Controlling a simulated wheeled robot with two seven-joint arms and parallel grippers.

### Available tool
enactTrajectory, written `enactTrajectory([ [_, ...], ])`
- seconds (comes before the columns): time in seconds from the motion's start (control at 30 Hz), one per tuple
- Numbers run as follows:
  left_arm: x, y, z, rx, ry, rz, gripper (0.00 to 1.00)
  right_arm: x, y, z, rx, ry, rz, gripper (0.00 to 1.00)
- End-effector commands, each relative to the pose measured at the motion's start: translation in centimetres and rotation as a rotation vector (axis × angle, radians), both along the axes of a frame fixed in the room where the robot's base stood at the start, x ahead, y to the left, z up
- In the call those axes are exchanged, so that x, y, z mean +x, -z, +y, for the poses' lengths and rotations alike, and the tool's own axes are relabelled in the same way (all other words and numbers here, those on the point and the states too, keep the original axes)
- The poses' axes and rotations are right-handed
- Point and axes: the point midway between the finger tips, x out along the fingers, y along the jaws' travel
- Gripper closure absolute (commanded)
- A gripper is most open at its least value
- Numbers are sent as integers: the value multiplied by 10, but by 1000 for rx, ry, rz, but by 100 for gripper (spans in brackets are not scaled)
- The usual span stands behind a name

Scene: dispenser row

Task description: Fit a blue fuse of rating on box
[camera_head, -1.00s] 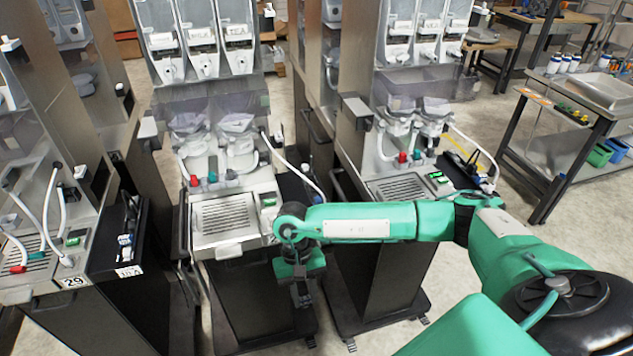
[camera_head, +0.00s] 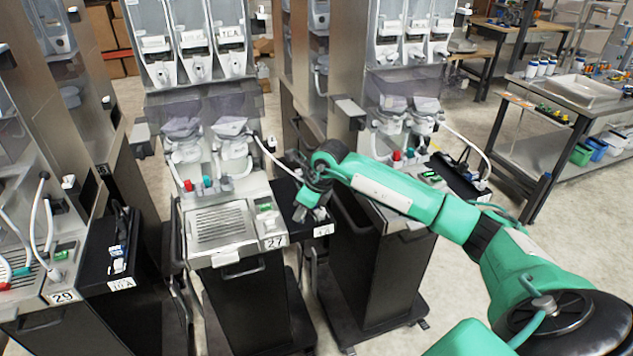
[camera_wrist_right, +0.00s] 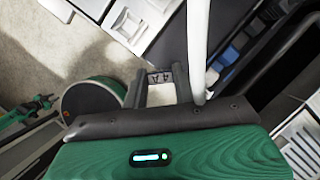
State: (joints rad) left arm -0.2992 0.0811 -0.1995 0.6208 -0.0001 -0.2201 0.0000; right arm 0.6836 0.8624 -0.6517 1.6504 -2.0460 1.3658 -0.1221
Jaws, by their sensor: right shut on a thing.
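My right gripper (camera_head: 306,208) is over the black fuse box (camera_head: 287,192) on the right side of machine 27 and hides part of it. The box's front plate (camera_head: 323,230) seems to read 4 A. In the right wrist view, its two grey fingers (camera_wrist_right: 159,82) are shut on a small piece. Dark marks like 4 A show between them; the piece's colour and outline are unclear. Something blue (camera_wrist_right: 230,57) lies right of the fingers, beside a black edge; I cannot tell whether it is a fuse. My left gripper is not in view.
A white hose (camera_wrist_right: 197,45) passes close to the fingers. Machine 27 (camera_head: 226,222) stands left of the gripper, another dispenser (camera_head: 402,190) right of it. A box marked 10 A (camera_head: 122,284) sits at left. A workbench (camera_head: 560,105) stands at the back right.

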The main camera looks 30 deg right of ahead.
Motion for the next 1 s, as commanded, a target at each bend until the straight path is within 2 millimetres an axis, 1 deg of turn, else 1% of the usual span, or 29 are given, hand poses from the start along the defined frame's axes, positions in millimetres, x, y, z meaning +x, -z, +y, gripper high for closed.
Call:
enactTrajectory([
  [0.03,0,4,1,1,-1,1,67,7,-4,-8,0,94,-4,98],
  [0.2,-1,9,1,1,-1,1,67,25,-20,-35,1,425,-3,98],
  [0.3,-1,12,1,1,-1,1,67,33,-29,-50,2,590,-2,98],
  [0.43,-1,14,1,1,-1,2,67,40,-36,-64,2,744,0,98],
  [0.53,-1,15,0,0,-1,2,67,42,-40,-71,2,810,0,98],
  [0.67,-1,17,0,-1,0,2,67,43,-37,-73,1,839,2,98],
  [0.77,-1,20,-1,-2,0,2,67,43,-31,-73,2,839,2,98],
  [1.0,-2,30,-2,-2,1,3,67,42,-6,-72,3,837,4,98],
])
